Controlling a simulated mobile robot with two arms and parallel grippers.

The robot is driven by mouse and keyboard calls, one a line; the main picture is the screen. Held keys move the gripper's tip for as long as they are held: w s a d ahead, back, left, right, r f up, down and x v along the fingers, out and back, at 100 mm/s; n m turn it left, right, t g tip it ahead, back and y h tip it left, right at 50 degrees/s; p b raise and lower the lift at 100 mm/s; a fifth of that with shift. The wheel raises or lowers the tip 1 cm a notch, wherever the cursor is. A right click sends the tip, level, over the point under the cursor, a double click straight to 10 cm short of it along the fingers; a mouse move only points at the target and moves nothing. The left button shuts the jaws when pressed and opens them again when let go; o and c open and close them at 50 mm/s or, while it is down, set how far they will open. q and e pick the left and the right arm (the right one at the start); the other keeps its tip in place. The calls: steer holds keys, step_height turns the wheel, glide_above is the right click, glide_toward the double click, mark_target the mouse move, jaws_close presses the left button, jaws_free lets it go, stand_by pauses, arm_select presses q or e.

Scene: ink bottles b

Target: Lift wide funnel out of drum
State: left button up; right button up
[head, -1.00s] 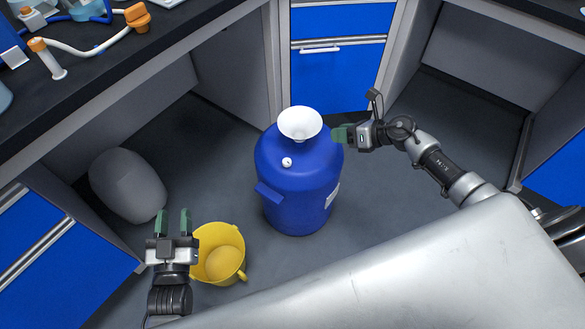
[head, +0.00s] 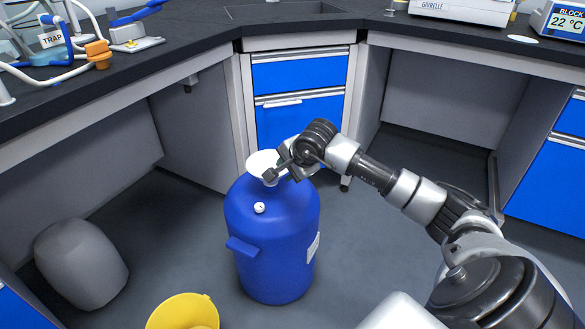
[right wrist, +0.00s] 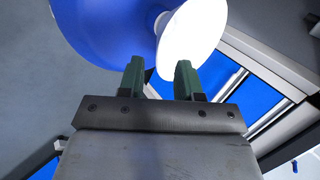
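The wide funnel (head: 262,162) is white and sits in the top of the blue drum (head: 272,235), which stands on the floor. In the right wrist view the funnel (right wrist: 192,40) and drum (right wrist: 105,25) lie just past my fingertips. My right gripper (right wrist: 159,64) is open, its two green fingers apart with nothing held between them. The right finger overlaps the funnel's rim in that view; I cannot tell whether they touch. My left gripper is out of view.
A yellow bucket (head: 186,314) stands in front left of the drum, cut off by the frame. A grey rounded object (head: 80,265) lies at the left. Benches with blue drawers (head: 300,75) enclose the area.

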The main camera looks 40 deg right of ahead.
steer(key=b+x, duration=0.1)
steer(key=x, duration=0.5)
steer(key=shift+b, duration=0.3)
jaws_close()
